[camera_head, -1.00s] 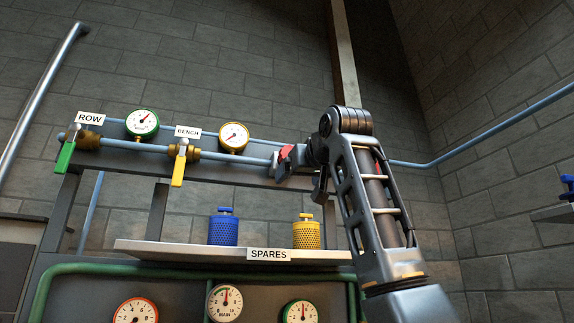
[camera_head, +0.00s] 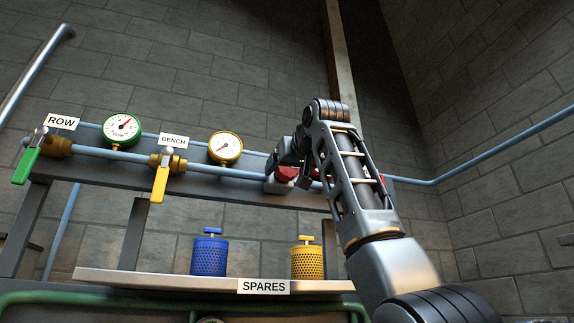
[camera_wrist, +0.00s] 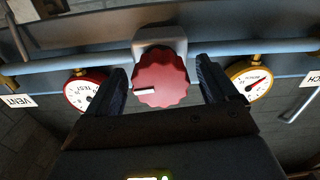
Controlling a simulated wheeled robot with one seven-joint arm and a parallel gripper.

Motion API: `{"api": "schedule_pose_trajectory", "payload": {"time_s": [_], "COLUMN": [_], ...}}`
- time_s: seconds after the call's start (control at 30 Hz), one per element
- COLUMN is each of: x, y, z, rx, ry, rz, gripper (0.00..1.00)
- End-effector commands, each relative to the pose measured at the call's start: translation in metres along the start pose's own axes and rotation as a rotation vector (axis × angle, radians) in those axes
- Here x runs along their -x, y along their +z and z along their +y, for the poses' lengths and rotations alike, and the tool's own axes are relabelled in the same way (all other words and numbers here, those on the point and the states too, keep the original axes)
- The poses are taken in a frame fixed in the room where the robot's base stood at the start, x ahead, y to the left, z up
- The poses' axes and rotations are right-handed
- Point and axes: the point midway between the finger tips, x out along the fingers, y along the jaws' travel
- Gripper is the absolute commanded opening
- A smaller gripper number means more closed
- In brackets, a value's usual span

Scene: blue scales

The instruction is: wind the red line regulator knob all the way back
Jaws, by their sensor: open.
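The red knob (camera_wrist: 160,79) is a scalloped disc with a white mark, which points left in the wrist view. It sits on a pale grey block (camera_wrist: 160,37) on the blue pipe. My gripper (camera_wrist: 161,72) is open, with one dark finger on each side of the knob. Gaps show between the fingers and the knob's rim, so it is not gripped. In the head view part of the red knob (camera_head: 287,174) shows at the end of my arm. My arm hides the rest there, and the fingertips are hard to make out.
A red-rimmed gauge (camera_wrist: 86,91) and a yellow-rimmed gauge (camera_wrist: 249,80) flank the knob. The BENCH valve's yellow handle (camera_head: 160,184) and the ROW valve's green handle (camera_head: 26,165) lie left along the pipe. Below, a SPARES shelf (camera_head: 170,281) holds blue (camera_head: 209,255) and yellow (camera_head: 307,260) canisters.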

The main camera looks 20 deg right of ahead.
Motion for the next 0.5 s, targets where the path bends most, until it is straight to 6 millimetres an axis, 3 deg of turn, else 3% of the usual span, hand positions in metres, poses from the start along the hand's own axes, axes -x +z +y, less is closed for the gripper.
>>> {"api": "schedule_pose_trajectory", "payload": {"time_s": [0.37, 0.5], "x": [-0.0075, -0.0074], "y": [0.0006, 0.0006], "z": [-0.0002, -0.0002], "rx": [0.0, 0.0], "ry": [0.0, 0.0], "rz": [0.0, 0.0], "gripper": [0.86, 0.74]}}
